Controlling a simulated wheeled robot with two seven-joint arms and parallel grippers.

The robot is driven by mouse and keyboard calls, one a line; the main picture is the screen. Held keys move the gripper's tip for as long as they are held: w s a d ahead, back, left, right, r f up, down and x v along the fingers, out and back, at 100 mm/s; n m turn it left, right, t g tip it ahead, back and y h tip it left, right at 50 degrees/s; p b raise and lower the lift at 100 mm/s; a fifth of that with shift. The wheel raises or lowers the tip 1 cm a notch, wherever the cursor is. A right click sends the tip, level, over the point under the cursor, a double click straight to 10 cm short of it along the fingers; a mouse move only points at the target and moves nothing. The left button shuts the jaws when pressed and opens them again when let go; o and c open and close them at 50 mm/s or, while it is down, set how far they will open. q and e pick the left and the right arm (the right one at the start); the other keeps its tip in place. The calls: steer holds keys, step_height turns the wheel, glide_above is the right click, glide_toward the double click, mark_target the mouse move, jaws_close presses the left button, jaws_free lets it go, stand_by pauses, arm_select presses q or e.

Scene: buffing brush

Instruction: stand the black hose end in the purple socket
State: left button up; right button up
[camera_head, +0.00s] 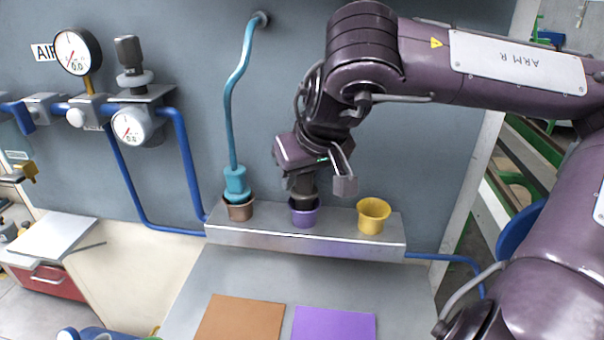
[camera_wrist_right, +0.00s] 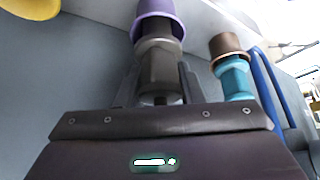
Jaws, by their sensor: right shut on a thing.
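The black hose end (camera_head: 305,186) is upright in my right gripper (camera_head: 315,180), whose fingers are shut on it. Its lower tip is at the mouth of the purple socket (camera_head: 303,218), the middle one on the grey ledge. In the right wrist view the hose end (camera_wrist_right: 160,68) lies between the fingers (camera_wrist_right: 158,88), and its tip goes into the mouth of the purple socket (camera_wrist_right: 160,12). How deep it sits is hidden by the rim. My left gripper is not in view.
A teal hose end (camera_head: 236,182) stands in the brown socket (camera_head: 240,210) at left. The yellow socket (camera_head: 373,215) at right is empty. The ledge (camera_head: 340,243) carries all three. Brown (camera_head: 240,318) and purple (camera_head: 335,324) mats lie in front. Gauges and blue pipes (camera_head: 180,150) are on the wall.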

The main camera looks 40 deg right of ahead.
steer(key=shift+f, duration=0.15)
steer(key=o, duration=1.1)
steer(key=v, duration=0.7)
steer(key=shift+s+r+b, duration=0.15)
steer(key=shift+r+b, duration=0.2)
steer(key=shift+a, duration=0.2)
